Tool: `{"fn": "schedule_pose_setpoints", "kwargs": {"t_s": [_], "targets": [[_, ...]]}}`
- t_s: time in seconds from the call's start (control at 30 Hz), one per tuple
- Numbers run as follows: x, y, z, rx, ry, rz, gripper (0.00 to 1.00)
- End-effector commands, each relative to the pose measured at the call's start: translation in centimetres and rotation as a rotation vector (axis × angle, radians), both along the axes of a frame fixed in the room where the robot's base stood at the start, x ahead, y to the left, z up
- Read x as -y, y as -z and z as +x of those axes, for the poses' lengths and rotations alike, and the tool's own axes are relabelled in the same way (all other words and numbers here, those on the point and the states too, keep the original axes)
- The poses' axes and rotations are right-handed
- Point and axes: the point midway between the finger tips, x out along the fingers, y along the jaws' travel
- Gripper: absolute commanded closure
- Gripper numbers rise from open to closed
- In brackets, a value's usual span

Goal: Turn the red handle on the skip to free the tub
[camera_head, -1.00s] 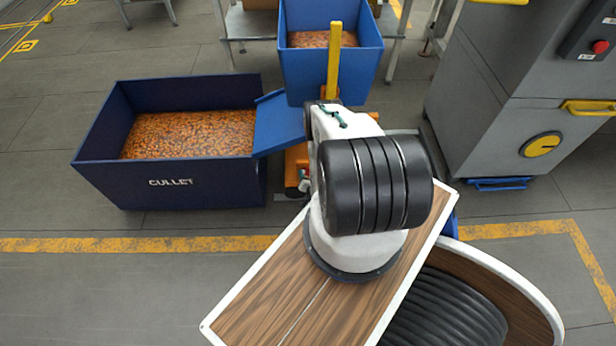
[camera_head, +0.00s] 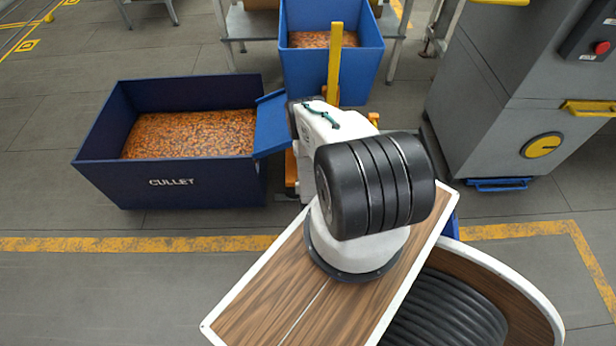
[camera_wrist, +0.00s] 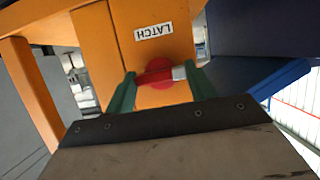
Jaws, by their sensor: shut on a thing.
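In the wrist view the red handle (camera_wrist: 155,76) sits on a round red hub on an orange plate (camera_wrist: 120,55). A white label reading LATCH is beside it. My gripper (camera_wrist: 160,82) has its green fingers at either end of the handle, shut on it. A pale piece shows at the handle's right end. In the head view the blue tub (camera_head: 360,68), holding orange-brown pieces, stands upright behind a yellow post (camera_head: 334,60). My arm hides the handle and my gripper there.
A dark blue open bin (camera_head: 165,185) marked CULLET stands left, filled with similar pieces. A blue sloping chute (camera_head: 272,122) lies between it and the tub. A grey machine (camera_head: 500,120) stands right. Open floor lies in front of the bin.

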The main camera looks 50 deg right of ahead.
Motion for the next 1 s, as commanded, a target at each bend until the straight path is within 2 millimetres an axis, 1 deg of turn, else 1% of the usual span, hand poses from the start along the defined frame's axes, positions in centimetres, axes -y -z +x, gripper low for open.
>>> {"fn": "schedule_pose_setpoints", "kwargs": {"t_s": [0.4,0.43,0.47,0.5,0.8,0.87,1.0], "targets": [[0.0,0.0,-0.1,-0.007,0.000,-0.005,0.68],[0.0,0.0,-0.1,-0.007,0.000,-0.005,0.37],[0.0,0.0,-0.1,-0.007,0.000,-0.005,0.29],[0.0,0.0,0.0,-0.007,0.000,-0.005,0.24],[-0.2,0.0,-0.1,-0.006,0.000,-0.004,0.24],[-0.5,-0.2,-0.4,-0.007,-0.001,-0.003,0.24],[-2.1,-1.0,-1.7,-0.008,-0.001,-0.003,0.24]]}}
